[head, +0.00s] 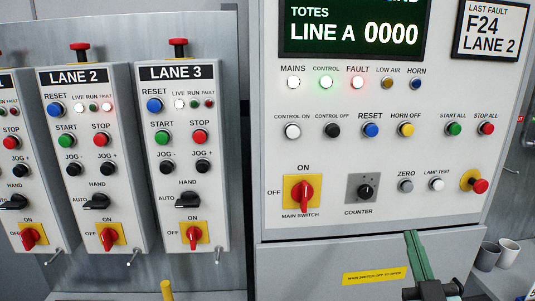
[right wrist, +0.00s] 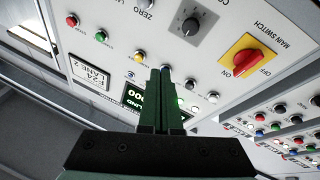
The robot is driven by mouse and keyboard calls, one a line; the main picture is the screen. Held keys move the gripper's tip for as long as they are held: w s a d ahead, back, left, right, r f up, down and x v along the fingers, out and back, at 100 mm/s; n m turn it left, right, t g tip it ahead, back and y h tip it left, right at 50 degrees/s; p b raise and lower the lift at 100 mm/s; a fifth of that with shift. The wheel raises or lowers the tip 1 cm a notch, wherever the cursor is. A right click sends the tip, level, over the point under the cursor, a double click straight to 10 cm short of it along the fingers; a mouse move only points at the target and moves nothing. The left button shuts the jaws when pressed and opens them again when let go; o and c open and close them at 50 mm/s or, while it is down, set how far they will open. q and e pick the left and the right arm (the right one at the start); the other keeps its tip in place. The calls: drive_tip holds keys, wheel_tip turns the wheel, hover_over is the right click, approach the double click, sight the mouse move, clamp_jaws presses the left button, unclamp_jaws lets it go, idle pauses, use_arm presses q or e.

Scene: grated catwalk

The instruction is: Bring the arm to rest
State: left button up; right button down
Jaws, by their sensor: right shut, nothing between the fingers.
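My right gripper (head: 411,236) is in the lower right of the head view, in front of the large control cabinet (head: 272,150). Its green fingers point up and are closed together with nothing between them. In the right wrist view the same fingers (right wrist: 160,72) reach toward the cabinet face, which appears turned over. The main switch (head: 303,194) and the counter knob (head: 366,191) are above and left of the fingertips in the head view. Whether the fingertips touch the panel I cannot tell. My left gripper is not in view.
LANE 2 (head: 77,181) and LANE 3 (head: 174,215) boxes stand at the left, with red buttons on top and projecting switches. Two cups (head: 497,254) stand at the lower right. A yellow post end (head: 167,290) shows at the bottom. A red stop button (head: 480,185) projects at the cabinet's right.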

drive_tip(key=s+a+f+g+y, duration=0.1)
drive_tip(key=s+a+f+g, duration=0.1)
drive_tip(key=f, duration=0.6)
drive_tip(key=s+a+f+g+y, duration=0.1)
drive_tip(key=s+a+f+g, duration=0.15)
drive_tip(key=f, duration=0.65)
drive_tip(key=s+a+f+g+y, duration=0.1)
drive_tip(key=s+f+g, duration=0.15)
drive_tip(key=f, duration=0.55)
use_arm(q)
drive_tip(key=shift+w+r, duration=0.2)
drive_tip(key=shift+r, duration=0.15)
use_arm(e)
drive_tip(key=s+a+f+g+y, duration=0.1)
drive_tip(key=s+a+f+g, duration=0.1)
drive_tip(key=s+f, duration=0.5)
drive_tip(key=s+a+f+g, duration=0.2)
drive_tip(key=s+f+g, duration=0.2)
drive_tip(key=s+f, duration=0.3)
wheel_tip(320, 180, down, 2)
drive_tip(key=shift+s+a+y, duration=0.2)
drive_tip(key=shift+s+y, duration=0.15)
drive_tip(key=shift+y, duration=0.05)
